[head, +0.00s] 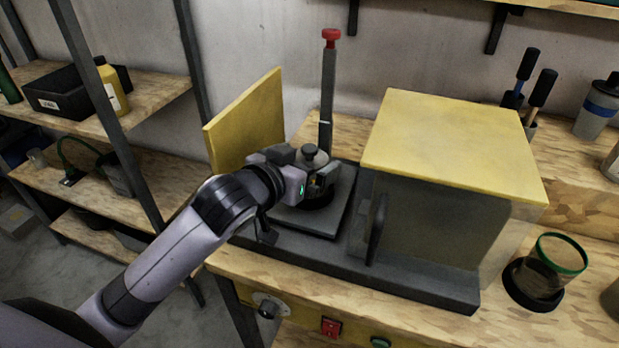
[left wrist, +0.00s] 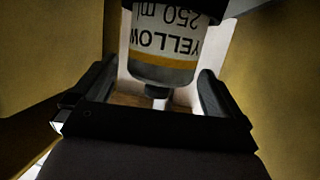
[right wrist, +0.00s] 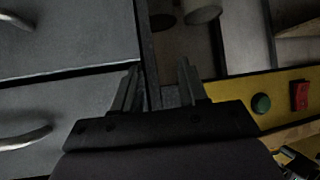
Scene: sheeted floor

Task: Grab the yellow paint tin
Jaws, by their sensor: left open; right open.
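My right gripper (right wrist: 159,85) is open and empty in the right wrist view, and not seen in the head view.
A yellow panel (head: 247,120) stands left of the tin and a yellow-topped box (head: 450,140) right of it. A post with a red knob (head: 331,38) rises behind. A green-rimmed cup (head: 545,270) stands at right. Grey drawers (right wrist: 65,110) face my right gripper.

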